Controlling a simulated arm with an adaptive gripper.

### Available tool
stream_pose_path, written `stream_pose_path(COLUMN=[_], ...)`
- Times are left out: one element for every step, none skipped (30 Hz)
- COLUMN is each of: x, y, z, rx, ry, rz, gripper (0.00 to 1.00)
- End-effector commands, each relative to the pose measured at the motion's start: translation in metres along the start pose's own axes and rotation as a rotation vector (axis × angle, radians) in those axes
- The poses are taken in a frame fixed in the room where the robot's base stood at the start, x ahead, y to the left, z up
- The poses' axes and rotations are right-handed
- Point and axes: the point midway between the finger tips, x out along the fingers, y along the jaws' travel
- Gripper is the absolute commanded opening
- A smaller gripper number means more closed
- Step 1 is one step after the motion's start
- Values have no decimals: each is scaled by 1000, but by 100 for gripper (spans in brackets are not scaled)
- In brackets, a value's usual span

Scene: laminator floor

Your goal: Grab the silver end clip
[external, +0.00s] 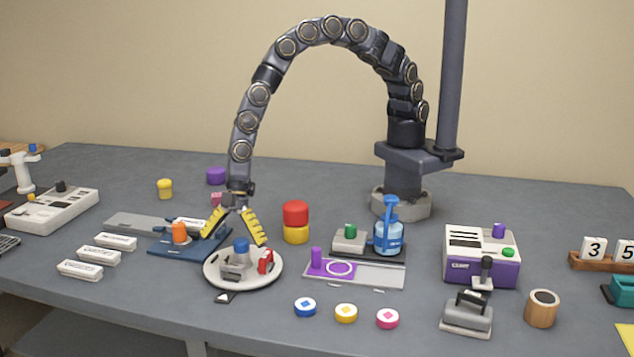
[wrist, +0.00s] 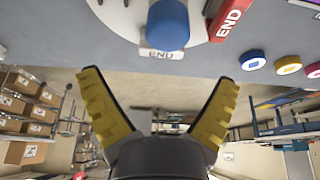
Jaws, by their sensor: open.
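The silver end clip (external: 236,268) sits on a round white plate (external: 270,280) in the external view, with a blue knob (external: 241,246) on top. In the wrist view the blue knob (wrist: 168,24) is at the top edge, over a pale strip marked END (wrist: 162,54); the rest of the clip is hidden or out of frame. My gripper (external: 234,240) is open and empty, its yellow fingers spread on either side of and just above the knob. In the wrist view my gripper (wrist: 160,78) shows nothing between its fingers.
A red END block (external: 265,261) stands on the plate right beside the clip. A blue board with an orange knob (external: 180,233) lies to the left. Red and yellow cylinders (external: 296,222) stand behind right. Several round buttons (external: 346,313) lie in front.

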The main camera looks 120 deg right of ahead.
Motion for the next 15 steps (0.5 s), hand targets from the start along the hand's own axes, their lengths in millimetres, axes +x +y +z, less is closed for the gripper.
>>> stream_pose_path(x=[6,8,13,17,21,28,33,38,42,45,48,52,54,55,56], y=[-1,-1,-1,-2,-2,-2,-2,-2,-2,-2,-2,-2,-2,-2,-2], z=[1,1,2,2,3,4,5,6,5,5,5,6,6,6,6], rx=[1,0,-1,-2,-1,0,0,0,-1,-1,-1,0,1,1,1], ry=[-1,-1,-1,-1,-2,-2,-2,-2,0,0,0,-1,-2,-2,-1], rz=[-1,-1,0,0,0,0,1,3,3,2,1,0,-1,0,0], gripper=[91,91,91,91,91,91,91,91,91,91,91,91,91,91,91])
